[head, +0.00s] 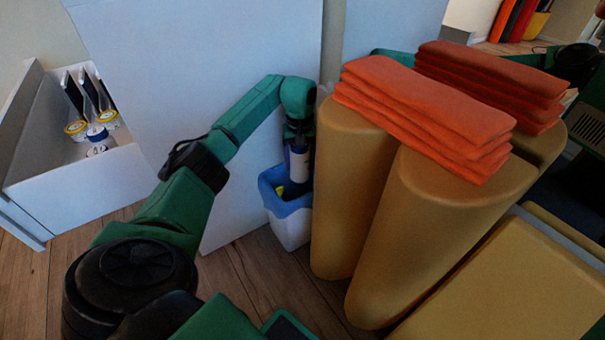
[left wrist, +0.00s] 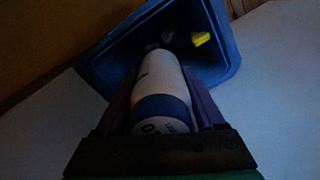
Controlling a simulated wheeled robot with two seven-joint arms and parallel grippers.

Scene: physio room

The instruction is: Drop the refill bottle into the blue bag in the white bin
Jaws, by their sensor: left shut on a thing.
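The refill bottle (head: 299,164) is white with a blue band and hangs from my left gripper (head: 298,146), which is shut on it. In the left wrist view the bottle (left wrist: 162,95) lies between the two fingers (left wrist: 160,105) and points toward the bin opening. The blue bag (head: 277,202) lines the white bin (head: 291,230) on the floor. The bottle is over the bag's opening; I cannot tell whether its lower end is below the rim. The bag's mouth (left wrist: 225,75) shows a yellow thing and darker bits inside. My right gripper is not in view.
Tan bolsters (head: 420,220) with folded orange towels (head: 420,108) stand right beside the bin. A white panel (head: 215,100) rises behind it. Wooden floor (head: 245,285) is clear in front.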

